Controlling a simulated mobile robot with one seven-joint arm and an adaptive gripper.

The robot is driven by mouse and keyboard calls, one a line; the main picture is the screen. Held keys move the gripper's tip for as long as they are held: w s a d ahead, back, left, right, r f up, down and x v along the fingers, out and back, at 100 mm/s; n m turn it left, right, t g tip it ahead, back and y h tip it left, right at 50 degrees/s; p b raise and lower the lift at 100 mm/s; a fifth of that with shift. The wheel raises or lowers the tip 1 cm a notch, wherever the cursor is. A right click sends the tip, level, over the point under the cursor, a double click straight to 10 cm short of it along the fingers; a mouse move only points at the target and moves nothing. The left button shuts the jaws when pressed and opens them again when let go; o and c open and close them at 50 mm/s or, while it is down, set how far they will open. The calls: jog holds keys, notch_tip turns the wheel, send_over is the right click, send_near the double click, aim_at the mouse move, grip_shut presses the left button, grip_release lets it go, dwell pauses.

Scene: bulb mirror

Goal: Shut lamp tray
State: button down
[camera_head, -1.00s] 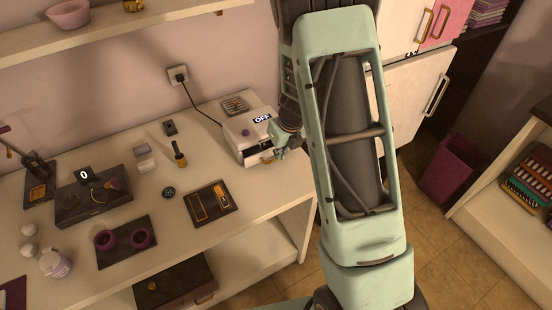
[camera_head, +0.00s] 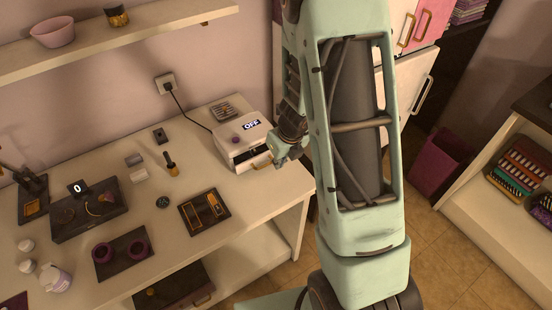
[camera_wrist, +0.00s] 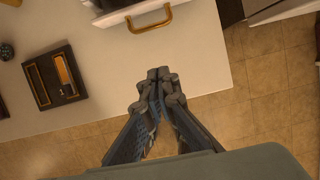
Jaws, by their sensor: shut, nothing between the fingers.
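The lamp unit (camera_head: 236,133) is a white box with an "OFF" display and a purple knob, at the back right of the table. Its tray (camera_head: 250,165) has a brass handle (camera_head: 261,161) at the front, and a dark opening shows above it; the tray looks partly out. In the wrist view the tray's front edge (camera_wrist: 118,14) and brass handle (camera_wrist: 150,24) are at the top. My gripper (camera_wrist: 158,74) is shut and empty, in front of the handle and apart from it. In the head view my gripper (camera_head: 279,163) is just right of the handle.
A dark tray with brass pieces (camera_head: 205,212) lies on the table (camera_head: 225,257) left of the gripper. A brush-like tool (camera_head: 171,165) stands behind it. The table's front right edge is close below the gripper. A purple bin (camera_head: 437,165) is on the floor at right.

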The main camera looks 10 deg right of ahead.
jog(key=b+x, duration=0.2)
jog(key=x, duration=0.6)
jog(key=shift+s+d+f+b, duration=0.1)
jog(key=shift+f+b, duration=0.05)
jog(key=shift+b, duration=0.25)
jog(key=shift+w+a+p, duration=0.2)
jog(key=shift+w+p, duration=0.25)
jog(key=shift+w, duration=0.1)
jog(key=shift+w+a+p, duration=0.2)
jog(key=shift+w+p, duration=0.25)
jog(key=shift+w, duration=0.1)
jog(key=shift+w+a+f+p, duration=0.1)
jog(key=shift+w+a+p, duration=0.1)
jog(key=shift+w, duration=0.2)
jog(key=shift+w+a+f+p, duration=0.1)
jog(key=shift+w+p, duration=0.05)
jog(key=shift+w, duration=0.3)
jog(key=shift+r, duration=0.1)
